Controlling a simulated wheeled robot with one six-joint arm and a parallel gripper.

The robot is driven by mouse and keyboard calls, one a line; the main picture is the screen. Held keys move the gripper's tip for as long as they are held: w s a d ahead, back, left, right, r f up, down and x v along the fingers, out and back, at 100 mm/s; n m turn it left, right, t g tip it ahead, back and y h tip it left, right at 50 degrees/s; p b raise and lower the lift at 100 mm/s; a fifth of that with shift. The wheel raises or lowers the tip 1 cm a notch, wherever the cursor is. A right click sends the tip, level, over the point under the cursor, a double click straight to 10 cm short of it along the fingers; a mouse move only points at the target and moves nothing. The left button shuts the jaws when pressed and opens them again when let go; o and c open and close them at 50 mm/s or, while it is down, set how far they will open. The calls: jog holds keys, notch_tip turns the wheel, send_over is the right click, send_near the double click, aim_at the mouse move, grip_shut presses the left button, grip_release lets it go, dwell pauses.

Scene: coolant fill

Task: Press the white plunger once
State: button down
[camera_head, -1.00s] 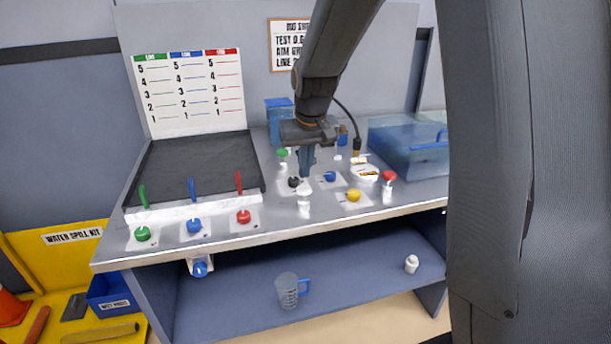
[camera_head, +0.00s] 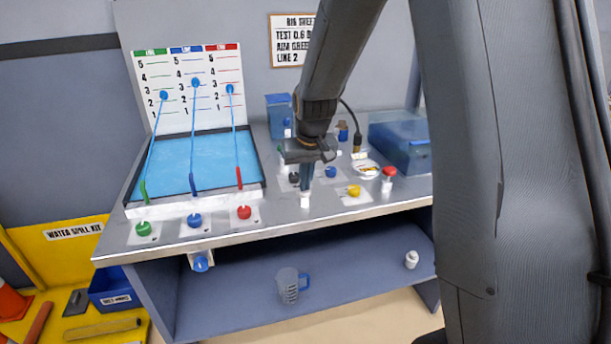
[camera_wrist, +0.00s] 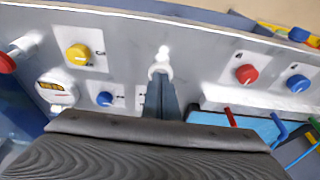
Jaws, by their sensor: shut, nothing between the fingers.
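The white plunger (camera_head: 304,203) stands at the front edge of the bench, right of the red knob. It also shows in the wrist view (camera_wrist: 161,55).
Blue water fills the tray (camera_head: 262,167). Three blue streams arc from the green, blue and red nozzles to the numbered board (camera_head: 183,112). Green, blue and red knobs line the front. A yellow knob (camera_head: 354,190) and red button (camera_head: 388,175) stand right of the plunger.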

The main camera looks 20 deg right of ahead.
jog(key=shift+s+f, duration=0.1)
jog(key=shift+s, duration=0.05)
notch_tip(320, 180, up, 5)
jog(key=p, duration=0.3)
jog(key=b+v, duration=0.2)
jog(key=v, duration=0.7)
dwell(0.4)
jog(key=s+f+g, duration=0.1)
jog(key=s+f, duration=0.5)
jog(key=s, duration=0.4)
jog(key=s+f+g, duration=0.1)
jog(key=s+f, duration=0.6)
jog(key=s, duration=0.4)
jog(key=shift+s, duration=0.35)
